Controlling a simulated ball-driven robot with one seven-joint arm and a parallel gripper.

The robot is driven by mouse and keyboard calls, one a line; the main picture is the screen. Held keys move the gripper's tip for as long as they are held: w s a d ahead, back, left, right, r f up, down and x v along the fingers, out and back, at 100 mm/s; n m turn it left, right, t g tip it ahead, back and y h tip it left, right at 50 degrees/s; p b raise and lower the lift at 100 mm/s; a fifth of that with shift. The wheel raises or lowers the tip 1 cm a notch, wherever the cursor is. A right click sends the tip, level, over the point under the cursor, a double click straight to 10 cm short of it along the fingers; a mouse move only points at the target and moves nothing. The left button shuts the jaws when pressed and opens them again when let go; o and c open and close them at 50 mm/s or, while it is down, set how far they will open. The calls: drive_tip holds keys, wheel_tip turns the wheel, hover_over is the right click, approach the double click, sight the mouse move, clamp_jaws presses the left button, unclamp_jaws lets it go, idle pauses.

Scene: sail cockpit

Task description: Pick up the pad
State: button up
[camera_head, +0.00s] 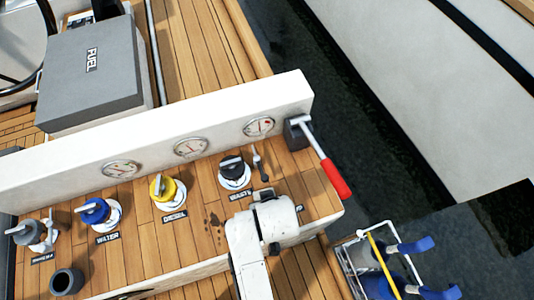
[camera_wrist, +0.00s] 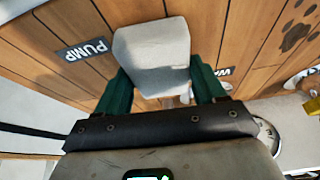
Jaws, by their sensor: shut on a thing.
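The pad (camera_wrist: 152,55) is a light grey block with rounded edges. In the wrist view it sits between the two green fingers of my gripper (camera_wrist: 162,82), which are shut on it from both sides. Wooden deck shows behind it; whether the pad touches the deck cannot be told. In the head view my white arm covers the right part of the wooden panel, and the pad and fingers are hidden.
A lever with a red grip (camera_head: 335,178) stands at the panel's right end. The black (camera_head: 234,168), yellow (camera_head: 165,188) and blue (camera_head: 95,211) valves line the panel. A dark cup (camera_head: 67,281) stands front left. A basket (camera_head: 350,262) is at lower right.

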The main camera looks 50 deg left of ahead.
drive_tip(key=shift+r, duration=0.15)
drive_tip(key=shift+r, duration=0.4)
wheel_tip(320, 180, up, 2)
drive_tip(key=shift+r+b, duration=0.25)
drive_tip(key=shift+b, duration=0.1)
drive_tip(key=s+d+r, duration=0.7)
drive_tip(key=s+r, duration=0.3)
drive_tip(key=s, duration=0.2)
drive_tip(key=shift+s, duration=0.1)
